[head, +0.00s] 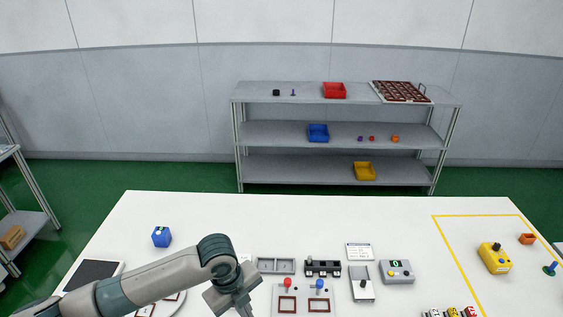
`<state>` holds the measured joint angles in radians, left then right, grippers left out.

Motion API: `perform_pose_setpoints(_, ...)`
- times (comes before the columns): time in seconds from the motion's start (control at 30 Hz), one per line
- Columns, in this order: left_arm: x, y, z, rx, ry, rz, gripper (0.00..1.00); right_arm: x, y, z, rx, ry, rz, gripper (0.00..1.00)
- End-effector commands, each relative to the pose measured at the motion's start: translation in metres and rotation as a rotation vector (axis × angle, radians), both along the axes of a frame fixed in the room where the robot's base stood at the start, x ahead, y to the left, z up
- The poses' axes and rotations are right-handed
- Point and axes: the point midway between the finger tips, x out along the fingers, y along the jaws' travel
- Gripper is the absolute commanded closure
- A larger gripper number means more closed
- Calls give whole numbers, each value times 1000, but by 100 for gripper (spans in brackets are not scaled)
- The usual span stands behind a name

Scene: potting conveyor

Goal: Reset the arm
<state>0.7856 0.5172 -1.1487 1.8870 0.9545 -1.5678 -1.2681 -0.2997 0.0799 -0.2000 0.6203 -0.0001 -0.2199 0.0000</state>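My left arm comes in from the lower left, over the white table (330,222). Its gripper (242,308) points down near the bottom edge, left of a white panel (275,302) with a red and a blue knob. The fingertips run out of the frame at the bottom, so whether the gripper is open or holds anything does not show. The arm partly covers a round plate with red-framed pieces (146,311). My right arm and gripper are not in view.
A blue cube (161,237) and a dark pad (92,274) lie at left. A grey tray (276,266), a black rack (323,268) and a grey control box (397,271) stand mid-table. A yellow box (495,258) sits inside yellow lines at right. The table's back strip is clear.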

Motion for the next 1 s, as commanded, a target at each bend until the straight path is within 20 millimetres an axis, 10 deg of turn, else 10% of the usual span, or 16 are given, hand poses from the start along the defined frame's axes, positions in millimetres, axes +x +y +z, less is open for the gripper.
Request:
perform_pose_setpoints(0.5,-81,-60,-23,-302,68,627,100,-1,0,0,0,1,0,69)
perform_pose_setpoints(1.0,-152,9,-46,-418,153,1488,100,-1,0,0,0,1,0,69)
